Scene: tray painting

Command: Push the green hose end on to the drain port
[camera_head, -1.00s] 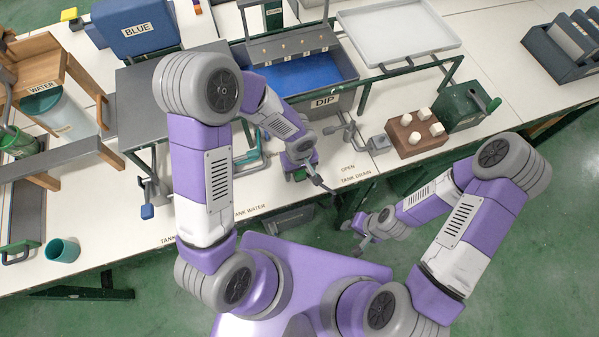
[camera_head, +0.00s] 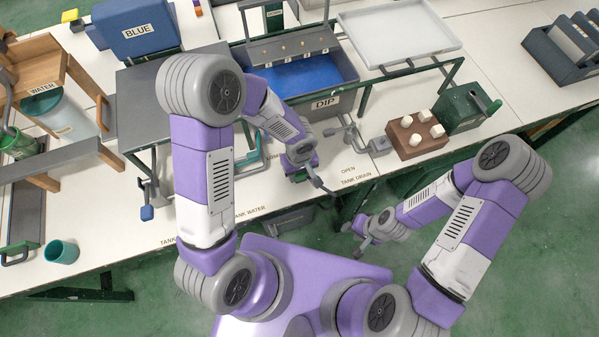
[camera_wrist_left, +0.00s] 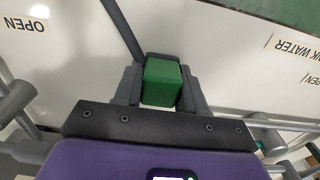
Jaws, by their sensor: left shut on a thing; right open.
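My left gripper (camera_wrist_left: 160,95) is shut on a green block-shaped piece, which I take to be the green hose end (camera_wrist_left: 161,80). A dark grey rod or hose runs from near it to the top of the left wrist view. In the head view my left gripper (camera_head: 300,174) is low over the table's front part, left of the TANK DRAIN label (camera_head: 357,182). The green piece is mostly hidden there. I cannot make out the drain port for sure; grey pipework (camera_head: 347,130) stands in front of the DIP tank (camera_head: 340,86). My right gripper (camera_head: 360,240) is open and empty, beyond the table's front edge.
A teal bent pipe (camera_head: 250,158) and a blue-ended lever (camera_head: 147,212) are to the left. White tabletop around the labels is bare.

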